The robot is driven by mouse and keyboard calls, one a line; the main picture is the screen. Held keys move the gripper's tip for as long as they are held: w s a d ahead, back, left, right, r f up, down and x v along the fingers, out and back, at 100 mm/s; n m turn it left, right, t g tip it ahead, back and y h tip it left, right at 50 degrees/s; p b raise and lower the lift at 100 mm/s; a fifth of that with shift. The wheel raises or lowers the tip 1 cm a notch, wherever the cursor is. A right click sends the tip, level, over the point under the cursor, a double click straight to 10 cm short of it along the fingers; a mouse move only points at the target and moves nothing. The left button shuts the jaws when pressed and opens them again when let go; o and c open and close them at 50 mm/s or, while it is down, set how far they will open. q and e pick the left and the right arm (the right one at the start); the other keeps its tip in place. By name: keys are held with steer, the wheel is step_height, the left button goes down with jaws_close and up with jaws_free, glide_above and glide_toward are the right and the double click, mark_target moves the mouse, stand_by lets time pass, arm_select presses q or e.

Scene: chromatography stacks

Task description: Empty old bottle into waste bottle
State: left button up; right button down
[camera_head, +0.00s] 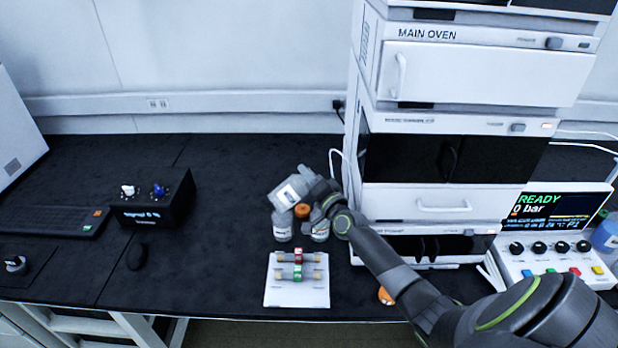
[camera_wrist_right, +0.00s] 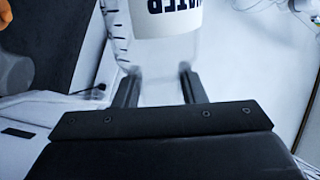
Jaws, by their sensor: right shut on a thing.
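My right gripper (camera_head: 314,186) is shut on a clear bottle (camera_head: 289,194) with a white label, held tilted above the table. In the right wrist view the fingers (camera_wrist_right: 158,84) grip this bottle (camera_wrist_right: 160,58), and its label reads "WATER". Below it, a clear bottle (camera_head: 282,229) stands upright on the table, with a second bottle (camera_head: 320,230) to its right, partly hidden by my gripper. An orange cap (camera_head: 302,211) shows between them; I cannot tell which bottle it belongs to. Whether the held bottle's mouth touches the standing bottle is hidden. My left gripper is out of view.
A white rack with small columns (camera_head: 297,293) lies in front of the bottles. An instrument stack labelled MAIN OVEN (camera_head: 480,75) rises to the right. An orange cap (camera_head: 386,296) lies near the table's front edge. A black box (camera_head: 152,198) stands left; the table between is clear.

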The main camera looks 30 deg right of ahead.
steer(key=shift+r, duration=0.1)
steer(key=shift+m, duration=0.6)
steer(key=shift+d, duration=0.1)
steer(key=shift+m, duration=0.6)
steer(key=shift+r, duration=0.1)
steer(key=shift+d+m+p, duration=0.15)
steer(key=shift+m+p, duration=0.15)
steer(key=shift+m, duration=0.4)
steer(key=shift+d+r+m, duration=0.1)
steer(key=shift+m, duration=0.5)
